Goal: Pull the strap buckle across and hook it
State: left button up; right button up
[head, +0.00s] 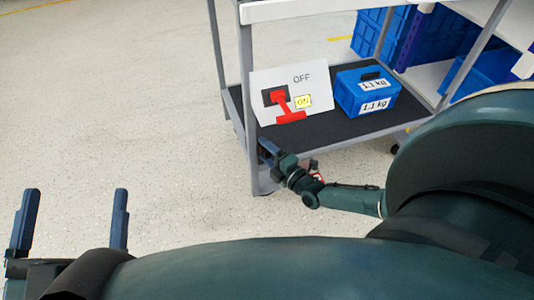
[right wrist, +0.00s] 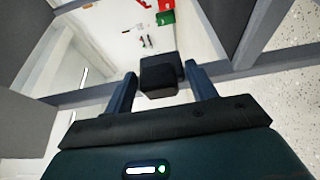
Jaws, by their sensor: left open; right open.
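No strap or buckle shows. A red switch handle (head: 285,106) is mounted on a white tilted panel (head: 318,87) marked OFF, with a yellow ON label (head: 303,102), on the cart's dark shelf (head: 350,127). The handle slants down to a wide red crossbar near the panel's bottom edge. My right gripper (head: 266,148) is at the shelf's front left corner, below the handle and apart from it. In the right wrist view its fingers are open, with a dark block (right wrist: 160,77) showing between them; I cannot tell whether they touch it. My left gripper (head: 72,205) is open and empty over the floor.
A blue box (head: 366,90) with 1.1 kg labels stands right of the panel. The cart's grey post (head: 247,110) rises beside the panel's left edge. Blue crates (head: 400,40) stand behind. The floor (head: 120,110) at left is clear.

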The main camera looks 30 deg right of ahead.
grip_shut()
dwell(0.6)
